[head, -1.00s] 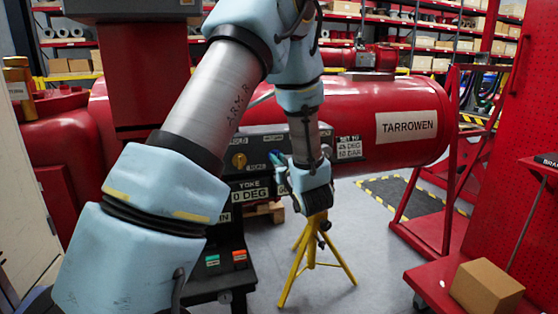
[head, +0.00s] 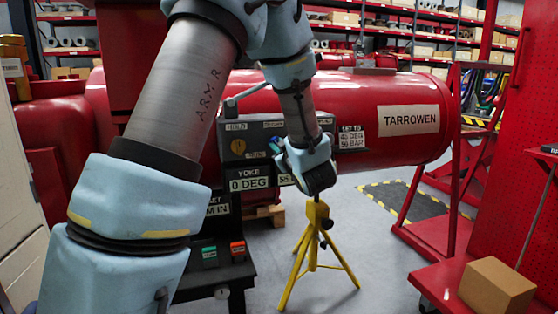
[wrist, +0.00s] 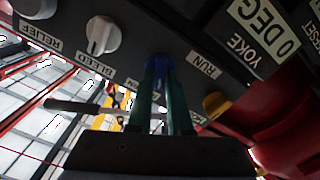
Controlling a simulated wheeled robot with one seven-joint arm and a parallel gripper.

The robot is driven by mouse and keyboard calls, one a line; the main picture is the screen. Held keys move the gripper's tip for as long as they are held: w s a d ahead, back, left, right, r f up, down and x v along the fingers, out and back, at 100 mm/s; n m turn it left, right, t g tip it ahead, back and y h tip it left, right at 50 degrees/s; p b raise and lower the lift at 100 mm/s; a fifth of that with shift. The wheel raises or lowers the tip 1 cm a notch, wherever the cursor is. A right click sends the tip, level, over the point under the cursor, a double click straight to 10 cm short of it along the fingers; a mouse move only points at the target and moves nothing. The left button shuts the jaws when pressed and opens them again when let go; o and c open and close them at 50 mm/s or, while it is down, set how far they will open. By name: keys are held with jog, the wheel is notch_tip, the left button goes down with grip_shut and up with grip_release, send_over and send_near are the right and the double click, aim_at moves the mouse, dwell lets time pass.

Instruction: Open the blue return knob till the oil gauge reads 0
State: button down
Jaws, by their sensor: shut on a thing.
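The blue return knob (wrist: 157,59) is on the dark panel in the wrist view, between the BLEED and RUN labels. My gripper (wrist: 160,74) has its two dark green fingers closed on either side of it. The panel's YOKE readout (head: 248,184) reads 0 DEG. A second readout (head: 286,179) to its right is mostly covered by my wrist, so its value cannot be read.
A white bleed knob (wrist: 103,35) and a relief knob (wrist: 36,8) sit left of the fingers. A yellow knob (wrist: 216,105) sits to the right. A yellow tripod (head: 316,225) stands below my wrist. A cardboard box (head: 497,288) lies on the red cart at right.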

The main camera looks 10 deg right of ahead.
jog(key=n+b, duration=0.3)
jog(key=b, duration=0.2)
jog(key=n+b, duration=0.4)
jog(key=b, duration=0.1)
jog(key=n+b, duration=0.4)
jog(key=b, duration=0.1)
jog(key=shift+a+f, duration=0.1)
jog(key=shift+f, duration=0.2)
jog(key=shift+b, duration=0.35)
jog(key=c, duration=0.8)
grip_release()
jog(key=shift+r, duration=0.1)
jog(key=shift+c, duration=0.2)
jog(key=s+d, duration=0.1)
jog(key=s, duration=0.9)
jog(key=shift+s+d+p, duration=0.15)
jog(key=shift+s+p, duration=0.15)
jog(key=shift+s, duration=0.1)
